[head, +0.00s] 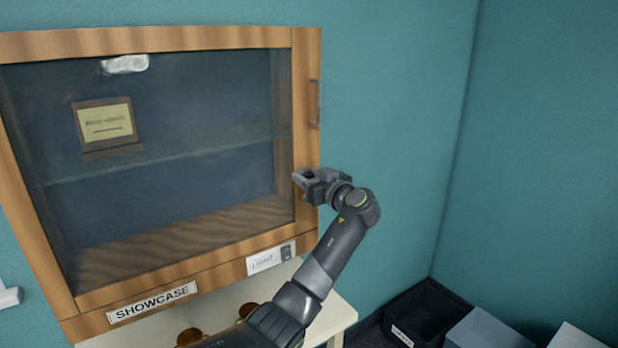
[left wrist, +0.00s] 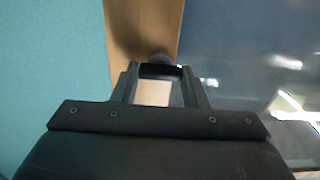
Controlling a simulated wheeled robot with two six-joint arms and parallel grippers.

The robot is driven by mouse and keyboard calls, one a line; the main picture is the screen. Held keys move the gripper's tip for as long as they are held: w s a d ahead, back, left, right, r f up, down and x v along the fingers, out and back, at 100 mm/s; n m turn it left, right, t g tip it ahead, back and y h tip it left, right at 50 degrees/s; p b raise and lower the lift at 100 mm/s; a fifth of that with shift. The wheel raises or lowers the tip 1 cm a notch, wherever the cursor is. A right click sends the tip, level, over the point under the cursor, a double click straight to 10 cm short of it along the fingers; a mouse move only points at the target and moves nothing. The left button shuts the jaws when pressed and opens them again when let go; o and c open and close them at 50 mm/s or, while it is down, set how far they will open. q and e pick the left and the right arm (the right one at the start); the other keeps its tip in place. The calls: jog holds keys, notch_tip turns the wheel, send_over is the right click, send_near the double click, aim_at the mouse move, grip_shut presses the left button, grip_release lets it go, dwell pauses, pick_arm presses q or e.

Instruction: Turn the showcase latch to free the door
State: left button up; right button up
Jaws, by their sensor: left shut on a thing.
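The showcase (head: 180,275) is a wooden wall cabinet with a glass door (head: 200,100), which looks closed. A metal handle (head: 314,103) is on the right side of the door frame. My left gripper (head: 302,180) is at the right door frame, below the handle. In the left wrist view, my gripper's fingers (left wrist: 160,72) are shut on a dark rounded piece, the latch (left wrist: 160,58), against the wood. The latch is hidden by the gripper in the head view, and its turn angle cannot be told. My right gripper is not in view.
A framed plaque (head: 105,125) stands on the glass shelf inside. A label with a small grey switch (head: 287,252) is on the lower frame. A white table (head: 340,312) stands below. Dark and grey bins (head: 428,312) are on the floor at right. The wall right of the showcase is clear.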

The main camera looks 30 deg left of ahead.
pick_arm(q)
jog(key=shift+m, duration=0.5)
jog(key=shift+c, duration=0.3)
jog(key=shift+m+b, duration=0.3)
jog(key=shift+b, duration=0.1)
jog(key=shift+m+b, duration=0.3)
jog(key=shift+m, duration=0.9)
jog(key=shift+w+m, duration=0.1)
jog(key=shift+m, duration=0.7)
jog(key=m, duration=0.2)
jog(key=shift+m, duration=0.4)
jog(key=m+p, duration=0.1)
jog(key=m, duration=0.3)
jog(key=shift+m+p, duration=0.3)
jog(key=shift+p, duration=0.05)
jog(key=m+p, duration=0.2)
jog(key=m, duration=0.2)
jog(key=shift+w+d+f+m, duration=0.1)
jog(key=shift+m, duration=0.3)
jog(key=shift+m+p, duration=0.3)
